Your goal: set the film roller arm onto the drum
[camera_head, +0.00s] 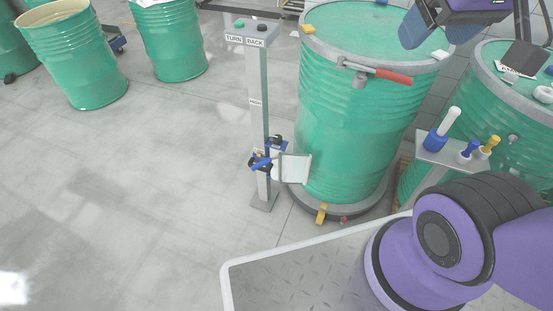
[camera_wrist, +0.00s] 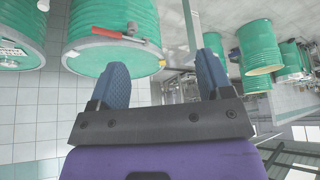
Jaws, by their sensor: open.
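The green drum (camera_head: 345,135) stands upright on a dark round base (camera_head: 345,207), with a grey rim and a red-handled clamp (camera_head: 385,75) on its side. A grey post (camera_head: 257,110) stands to its left. Low on the post is a blue and black bracket with a pale flat panel (camera_head: 293,168), apparently the film roller arm; the panel reaches the drum's lower side, but I cannot tell whether it touches. My gripper (camera_wrist: 163,80) is open and empty. In the head view its blue fingers (camera_head: 425,28) are above the drum's right rim. The drum also shows in the wrist view (camera_wrist: 112,25).
The post carries a "TURN BACK" button box (camera_head: 247,34). Another drum (camera_head: 520,125) stands at right, near a small stand (camera_head: 452,155) with coloured-handled tools. More green drums (camera_head: 75,55) stand at upper left. The floor left of the post is clear.

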